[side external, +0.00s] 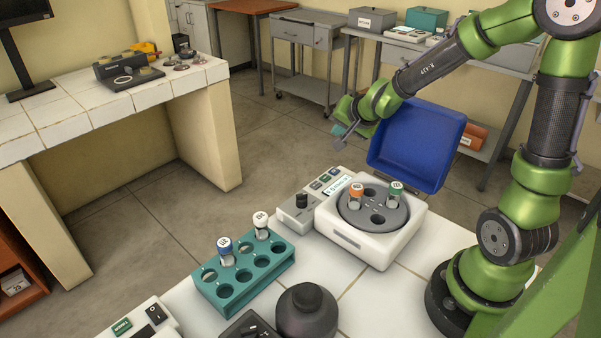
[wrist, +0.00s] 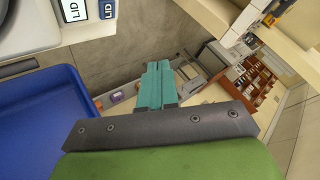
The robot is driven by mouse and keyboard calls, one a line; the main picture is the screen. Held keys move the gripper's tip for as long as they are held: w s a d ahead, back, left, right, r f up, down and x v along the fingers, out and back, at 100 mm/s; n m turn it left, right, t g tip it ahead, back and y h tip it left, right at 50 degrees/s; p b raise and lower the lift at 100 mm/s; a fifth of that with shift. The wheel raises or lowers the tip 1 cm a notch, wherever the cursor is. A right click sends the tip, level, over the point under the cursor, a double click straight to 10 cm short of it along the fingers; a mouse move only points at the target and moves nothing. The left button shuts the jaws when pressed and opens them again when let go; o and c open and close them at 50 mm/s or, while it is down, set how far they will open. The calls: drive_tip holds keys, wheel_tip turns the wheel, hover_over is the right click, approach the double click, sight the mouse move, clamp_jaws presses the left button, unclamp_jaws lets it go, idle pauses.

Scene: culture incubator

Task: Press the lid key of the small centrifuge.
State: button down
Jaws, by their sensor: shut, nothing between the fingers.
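The small centrifuge (side external: 372,246) is white and stands on the tiled bench, its blue lid (side external: 416,145) raised open behind the rotor (side external: 373,212). The lid also fills the left of the wrist view (wrist: 40,125). The control panel (side external: 297,214) on its left side carries a black knob and small keys (side external: 325,178). In the wrist view, two labels reading LID show at the upper left, one on a pale patch (wrist: 72,10) and one on a blue-edged key (wrist: 107,9). My gripper (side external: 338,130) is shut and empty, above and behind the panel; its teal fingers show in the wrist view (wrist: 155,85).
An orange-capped tube (side external: 356,190) and a green-capped tube (side external: 395,188) sit in the rotor. A teal rack (side external: 243,278) with two capped tubes and a dark round vessel (side external: 306,312) stand in front. The raised lid is close to my wrist.

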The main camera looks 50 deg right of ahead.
sight(337, 172)
drive_tip(key=shift+f, duration=4.4)
drive_tip(key=shift+f, duration=0.15)
drive_tip(key=shift+f, duration=0.3)
drive_tip(key=shift+f, duration=0.35)
drive_tip(key=shift+r, duration=0.8)
